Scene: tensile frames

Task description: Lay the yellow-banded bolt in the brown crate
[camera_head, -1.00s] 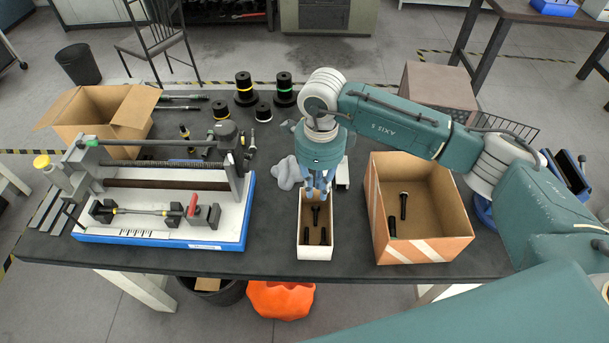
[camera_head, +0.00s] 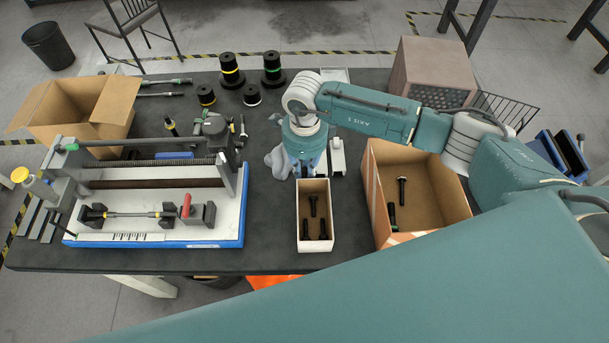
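A small dark bolt (camera_head: 171,127) with what looks like a yellow band lies on the black table behind the test rig, apart from my grippers. A brown open crate (camera_head: 440,222) with pale stripes stands at the right of the table. It holds a dark bolt (camera_head: 402,190) and another with a green band (camera_head: 392,214). My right gripper (camera_head: 304,172) points down at the table's middle, just behind a narrow white-edged box (camera_head: 316,246) with several dark bolts in it. Its fingertips are partly hidden, and I cannot tell whether it is open. My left gripper is out of view.
The test rig (camera_head: 150,233) on a blue-edged base fills the left, with a yellow-banded bar clamped in it. An open cardboard box (camera_head: 65,115) stands behind it. Black spools (camera_head: 232,75) stand at the back.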

